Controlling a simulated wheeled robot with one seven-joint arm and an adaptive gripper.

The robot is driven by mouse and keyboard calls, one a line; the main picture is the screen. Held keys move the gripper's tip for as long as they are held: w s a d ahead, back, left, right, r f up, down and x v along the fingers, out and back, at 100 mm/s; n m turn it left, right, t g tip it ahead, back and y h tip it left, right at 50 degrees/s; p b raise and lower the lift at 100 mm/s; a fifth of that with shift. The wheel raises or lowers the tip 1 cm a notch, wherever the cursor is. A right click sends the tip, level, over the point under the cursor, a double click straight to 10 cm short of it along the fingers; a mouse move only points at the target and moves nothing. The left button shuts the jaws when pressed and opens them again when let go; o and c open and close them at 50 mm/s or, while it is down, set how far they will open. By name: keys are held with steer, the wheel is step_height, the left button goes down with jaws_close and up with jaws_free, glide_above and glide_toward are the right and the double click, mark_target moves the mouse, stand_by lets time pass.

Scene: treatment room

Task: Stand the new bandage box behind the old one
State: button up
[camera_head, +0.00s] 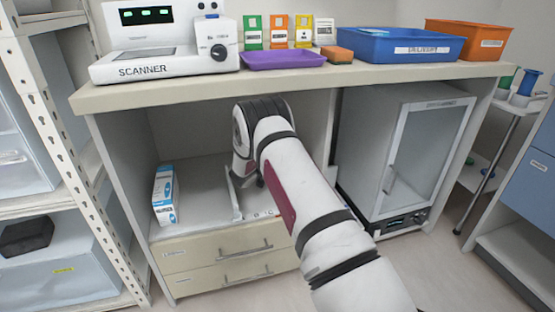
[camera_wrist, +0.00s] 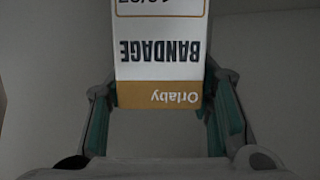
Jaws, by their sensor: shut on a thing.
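My gripper (camera_wrist: 160,88) is shut on a bandage box (camera_wrist: 160,70) in the wrist view. The box is white with an orange-brown band, and its printing, "BANDAGE" and "Orlaby", appears upside down. Its upper part runs out of the picture. In the head view my arm reaches into the open left compartment of the bench and hides the held box and most of the gripper. Another box (camera_head: 164,195), white and blue, stands upright at the left front of that compartment, left of my arm and apart from it. Its print is too small to read.
A low white divider (camera_head: 235,193) stands on the compartment floor (camera_head: 205,205) beside my arm. Drawers (camera_head: 200,251) lie below, and a glass-doored cabinet (camera_head: 408,160) is on the right. The benchtop (camera_head: 290,80) overhangs my arm. Floor between box and divider is clear.

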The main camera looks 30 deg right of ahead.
steer(key=shift+f+b, duration=0.3)
steer(key=shift+f, duration=0.25)
steer(key=o, duration=1.4)
steer(key=v, duration=1.2)
